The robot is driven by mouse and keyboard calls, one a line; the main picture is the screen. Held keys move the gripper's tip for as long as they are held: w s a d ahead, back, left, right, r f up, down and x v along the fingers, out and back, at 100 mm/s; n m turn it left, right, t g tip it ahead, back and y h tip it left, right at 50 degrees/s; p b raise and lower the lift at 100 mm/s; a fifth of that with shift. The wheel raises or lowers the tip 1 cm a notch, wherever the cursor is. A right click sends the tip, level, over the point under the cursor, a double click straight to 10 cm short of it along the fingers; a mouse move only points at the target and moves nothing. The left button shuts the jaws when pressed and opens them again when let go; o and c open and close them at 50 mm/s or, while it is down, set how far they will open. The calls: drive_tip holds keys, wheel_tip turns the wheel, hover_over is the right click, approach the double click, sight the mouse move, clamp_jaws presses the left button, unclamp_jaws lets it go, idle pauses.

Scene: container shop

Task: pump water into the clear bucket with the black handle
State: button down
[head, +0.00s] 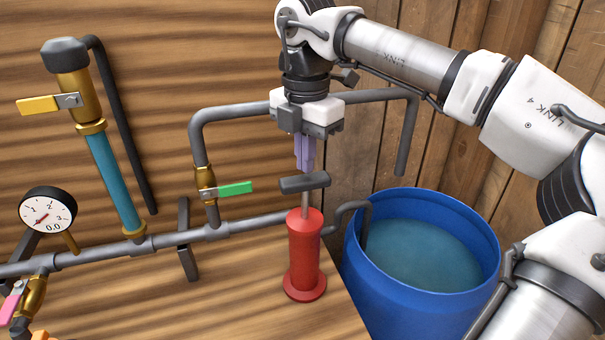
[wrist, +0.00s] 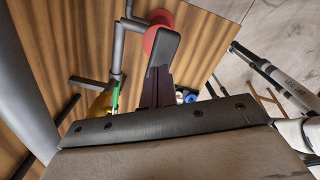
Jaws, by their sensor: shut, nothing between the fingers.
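A red hand pump (head: 304,255) stands upright on the wooden bench, with its rod raised and a black crossbar handle (head: 317,182) on top. My gripper (head: 305,168) is shut and empty, pointing down directly above the handle. Its purple fingertips are at or just above the bar; I cannot tell if they touch. The wrist view also shows the fingers (wrist: 157,90) by the handle (wrist: 164,47), with the red pump (wrist: 158,18) beyond. A blue barrel (head: 355,245) holding water (head: 425,255) stands right of the bench. I cannot make out a clear bucket with a black handle.
Grey pipes run along the bench, with a green-lever valve (head: 235,188), a yellow-lever valve (head: 38,105), a pink-lever valve (head: 12,303) and a gauge (head: 47,213) reading 0.0. One pipe end (head: 405,150) hangs over the barrel. The bench front is clear.

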sight(306, 178)
idle(0.4)
drive_tip(key=shift+f+b, duration=2.35)
drive_tip(key=shift+f, duration=0.85)
wheel_tip(306, 178, up, 6)
drive_tip(key=p, duration=0.5)
drive_tip(key=shift+r, duration=0.25)
drive_tip(key=shift+f, duration=0.15)
drive_tip(key=shift+f+b, duration=2.4)
drive_tip(key=shift+f, duration=0.65)
wheel_tip(306, 178, up, 6)
drive_tip(key=p, duration=0.5)
drive_tip(key=shift+r, duration=0.2)
drive_tip(key=shift+f, duration=0.1)
